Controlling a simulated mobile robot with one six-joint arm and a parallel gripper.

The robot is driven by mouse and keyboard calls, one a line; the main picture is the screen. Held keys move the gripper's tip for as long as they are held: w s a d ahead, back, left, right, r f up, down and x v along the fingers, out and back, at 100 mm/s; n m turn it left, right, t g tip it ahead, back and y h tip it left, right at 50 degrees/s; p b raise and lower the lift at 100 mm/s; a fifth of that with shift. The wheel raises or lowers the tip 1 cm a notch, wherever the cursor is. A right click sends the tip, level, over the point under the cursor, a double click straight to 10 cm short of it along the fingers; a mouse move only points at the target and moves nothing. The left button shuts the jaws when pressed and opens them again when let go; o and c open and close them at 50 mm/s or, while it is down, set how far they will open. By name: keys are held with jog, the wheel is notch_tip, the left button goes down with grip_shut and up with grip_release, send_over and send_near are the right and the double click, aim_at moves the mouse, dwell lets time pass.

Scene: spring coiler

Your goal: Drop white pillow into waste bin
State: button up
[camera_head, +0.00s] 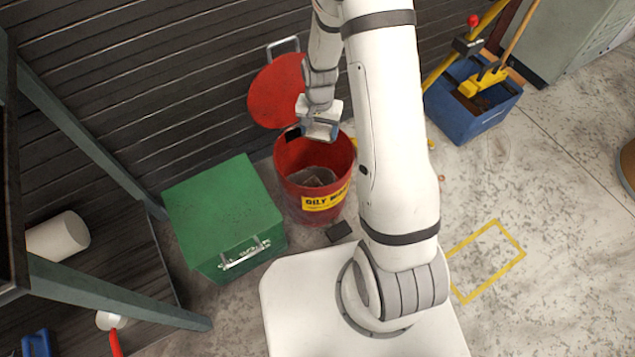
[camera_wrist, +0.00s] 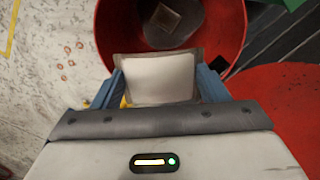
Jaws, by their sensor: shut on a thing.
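The white pillow (camera_wrist: 160,78) is a pale, square pad with a greyish rim, held between the two blue fingers of my gripper (camera_wrist: 161,88) in the wrist view. In the head view my gripper (camera_head: 320,130) is over the back part of the red waste bin (camera_head: 290,195), and the pillow is hard to make out there. The bin is open and has a yellow label. In the wrist view the pillow overlaps the near rim of the bin (camera_wrist: 103,35). A grey-brown item (camera_wrist: 165,20) lies inside the bin.
The bin's round red lid (camera_head: 275,90) stands open behind it. A green box (camera_head: 222,210) with a handle stands left of the bin. A blue mop bucket (camera_head: 470,110) stands at the back right. A small dark item (camera_head: 339,231) lies on the floor before the bin.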

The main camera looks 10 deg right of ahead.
notch_tip(320, 180, down, 4)
jog(key=b, duration=0.2)
jog(key=shift+f+b, duration=0.15)
jog(key=shift+b, duration=0.2)
jog(key=o, duration=1.1)
notch_tip(320, 180, up, 8)
jog(key=p, duration=0.3)
